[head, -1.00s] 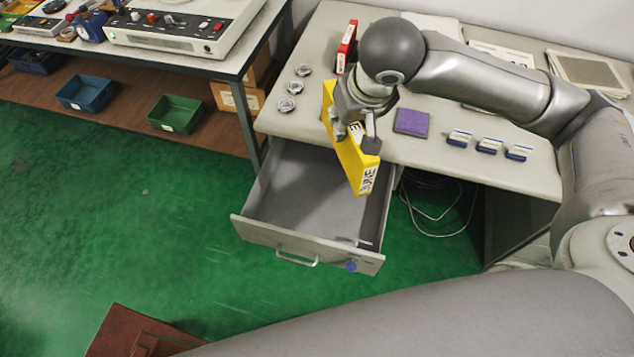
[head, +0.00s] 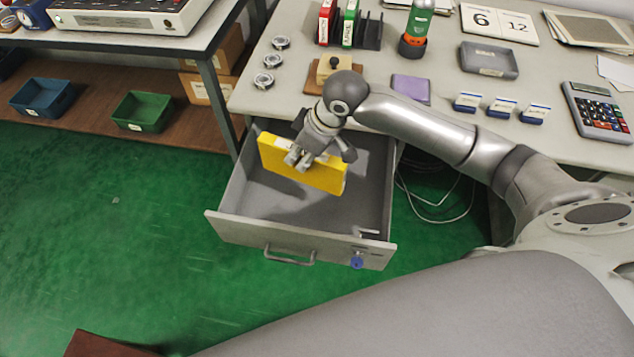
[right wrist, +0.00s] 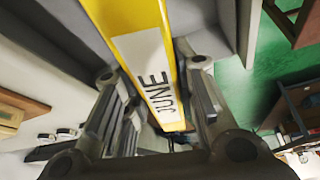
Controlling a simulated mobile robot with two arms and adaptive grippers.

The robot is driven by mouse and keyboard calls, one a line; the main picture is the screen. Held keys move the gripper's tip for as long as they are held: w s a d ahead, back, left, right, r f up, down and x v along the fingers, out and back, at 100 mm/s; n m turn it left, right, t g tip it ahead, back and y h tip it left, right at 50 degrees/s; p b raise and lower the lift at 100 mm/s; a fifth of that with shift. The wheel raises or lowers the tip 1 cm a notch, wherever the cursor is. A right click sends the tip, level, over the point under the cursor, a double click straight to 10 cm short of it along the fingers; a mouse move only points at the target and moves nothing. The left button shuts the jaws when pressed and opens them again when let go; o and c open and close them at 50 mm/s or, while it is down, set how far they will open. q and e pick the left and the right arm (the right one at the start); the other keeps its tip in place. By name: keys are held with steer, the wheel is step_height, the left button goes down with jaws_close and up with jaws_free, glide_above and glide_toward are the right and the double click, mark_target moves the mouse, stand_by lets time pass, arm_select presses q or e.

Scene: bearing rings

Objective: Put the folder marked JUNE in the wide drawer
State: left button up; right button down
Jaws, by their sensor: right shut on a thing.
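The yellow JUNE folder (head: 318,175) is inside the open wide drawer (head: 300,236) in the head view, standing on a long edge toward the drawer's back. My right gripper (head: 306,160) is shut on its upper edge from above. In the right wrist view the folder (right wrist: 178,18) runs between the fingers, and its white label reads JUNE. Whether its lower edge touches the drawer floor is hard to tell. My left gripper is not in view.
The drawer has a front handle (head: 290,259) and a key with a blue tag (head: 357,262). On the desk above stand a red binder (head: 326,22), a green binder (head: 349,24), a wooden stamp (head: 334,68) and a purple pad (head: 411,88). The drawer's front part is empty.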

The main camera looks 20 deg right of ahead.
mark_target(324, 173)
step_height(324, 173, down, 7)
steer(key=shift+d+f+n+g+y+b, duration=0.1)
steer(key=shift+n+g+y+b, duration=0.3)
steer(key=shift+n, duration=0.8)
step_height(324, 173, down, 10)
steer(key=shift+f+b, duration=0.1)
steer(key=shift+b, duration=0.4)
steer(key=c, duration=1.6)
jaws_free()
steer(key=shift+s+f, duration=0.1)
steer(key=shift+f, duration=0.05)
steer(key=o, duration=0.4)
steer(key=shift+o, duration=0.2)
steer(key=p+v, duration=0.1)
steer(key=v, duration=1.1)
steer(key=shift+r, duration=0.2)
steer(key=shift+s, duration=0.1)
